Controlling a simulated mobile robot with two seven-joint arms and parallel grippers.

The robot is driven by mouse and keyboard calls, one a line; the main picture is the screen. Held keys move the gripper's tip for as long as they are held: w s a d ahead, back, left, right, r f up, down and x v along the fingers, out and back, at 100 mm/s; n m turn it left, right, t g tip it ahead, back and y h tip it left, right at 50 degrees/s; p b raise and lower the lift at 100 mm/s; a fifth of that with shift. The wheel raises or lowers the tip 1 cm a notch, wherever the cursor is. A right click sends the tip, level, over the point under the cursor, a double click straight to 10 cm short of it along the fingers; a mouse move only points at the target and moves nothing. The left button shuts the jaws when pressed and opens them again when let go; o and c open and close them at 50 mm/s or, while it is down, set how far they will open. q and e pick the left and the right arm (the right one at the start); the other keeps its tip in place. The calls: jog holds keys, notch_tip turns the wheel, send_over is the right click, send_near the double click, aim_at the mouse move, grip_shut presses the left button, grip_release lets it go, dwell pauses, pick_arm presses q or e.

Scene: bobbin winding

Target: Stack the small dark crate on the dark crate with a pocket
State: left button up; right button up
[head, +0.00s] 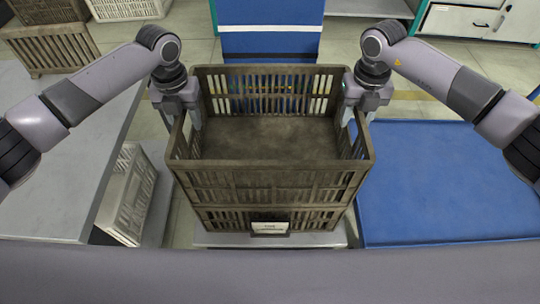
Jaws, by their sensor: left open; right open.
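The small dark crate (275,186) sits on top of the dark crate with a pocket (225,218). The lower crate shows a white label in its pocket (270,227) on the near side. The upper crate looks empty and level, with its walls roughly in line with the lower one. My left gripper (192,118) is open at the upper crate's left wall, with a finger reaching inside the rim. My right gripper (352,112) is open at the right wall in the same way. Whether the fingers touch the walls cannot be told.
The crates stand on a light grey platform (205,238). A blue-topped table (440,185) is at right and a grey table (60,190) at left. A pale crate (132,195) stands low between. Other crates (55,48) are at back left.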

pick_arm(q)
notch_tip(320, 180, up, 11)
jog(key=shift+r, duration=0.3)
pick_arm(e)
jog(key=shift+r, duration=0.15)
notch_tip(320, 180, up, 12)
jog(key=shift+f, duration=0.1)
pick_arm(q)
jog(key=shift+r, duration=0.1)
dwell(0.4)
